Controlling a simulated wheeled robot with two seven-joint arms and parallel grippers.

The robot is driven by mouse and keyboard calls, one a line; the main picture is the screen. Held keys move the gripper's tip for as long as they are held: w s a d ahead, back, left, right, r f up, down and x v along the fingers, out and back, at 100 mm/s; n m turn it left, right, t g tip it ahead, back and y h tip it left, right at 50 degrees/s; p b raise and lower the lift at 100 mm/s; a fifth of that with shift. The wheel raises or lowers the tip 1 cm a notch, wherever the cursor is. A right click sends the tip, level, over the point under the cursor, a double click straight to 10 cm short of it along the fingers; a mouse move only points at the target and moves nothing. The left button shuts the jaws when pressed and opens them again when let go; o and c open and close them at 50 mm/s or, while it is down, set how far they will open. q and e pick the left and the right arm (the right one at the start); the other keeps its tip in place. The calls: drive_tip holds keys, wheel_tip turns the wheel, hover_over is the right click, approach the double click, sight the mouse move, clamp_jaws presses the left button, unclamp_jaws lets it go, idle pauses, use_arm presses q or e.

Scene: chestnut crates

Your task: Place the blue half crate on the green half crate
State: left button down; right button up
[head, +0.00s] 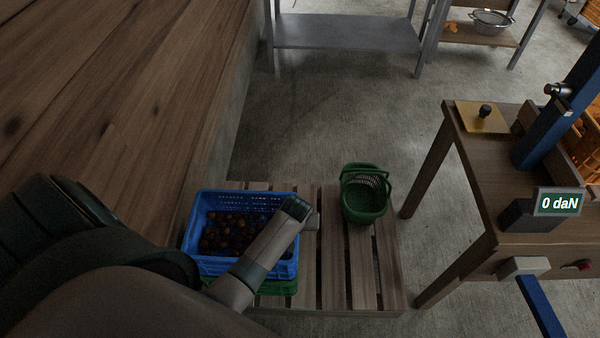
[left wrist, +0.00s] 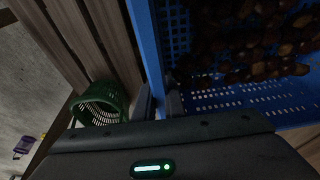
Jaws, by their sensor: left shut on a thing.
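The blue half crate (head: 243,268), holding many brown chestnuts, sits over the green half crate (head: 277,287) on a slatted wooden pallet. Only a strip of the green crate shows below the blue one; whether the two touch all round is hidden. My left arm reaches across the blue crate. In the left wrist view my left gripper (left wrist: 160,103) is shut on the blue crate's wall, which also shows there (left wrist: 148,45). My right gripper is in neither view.
A green basket (head: 364,200) with handles stands on the pallet (head: 335,270), right of the crates. A wooden table (head: 470,170) with a 0 daN display (head: 558,202) is at the right. A wooden wall or board fills the left. Bare concrete floor lies behind the pallet.

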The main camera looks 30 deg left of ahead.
use_arm(q)
drive_tip(key=shift+w+a+r, duration=0.1)
drive_tip(key=shift+f, duration=0.5)
drive_tip(key=shift+f+b, duration=0.3)
drive_tip(key=shift+f, duration=1.15)
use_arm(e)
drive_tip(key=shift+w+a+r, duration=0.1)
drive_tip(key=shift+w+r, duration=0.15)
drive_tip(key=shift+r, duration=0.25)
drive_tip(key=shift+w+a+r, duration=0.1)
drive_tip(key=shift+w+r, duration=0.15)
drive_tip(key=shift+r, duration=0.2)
use_arm(q)
drive_tip(key=shift+f, duration=0.15)
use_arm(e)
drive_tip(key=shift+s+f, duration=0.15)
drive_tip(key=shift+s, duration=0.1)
use_arm(q)
drive_tip(key=shift+f, duration=0.4)
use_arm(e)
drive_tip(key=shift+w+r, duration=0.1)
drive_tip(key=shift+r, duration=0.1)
use_arm(q)
drive_tip(key=c, duration=1.8)
unclamp_jaws()
drive_tip(key=shift+c, duration=0.2)
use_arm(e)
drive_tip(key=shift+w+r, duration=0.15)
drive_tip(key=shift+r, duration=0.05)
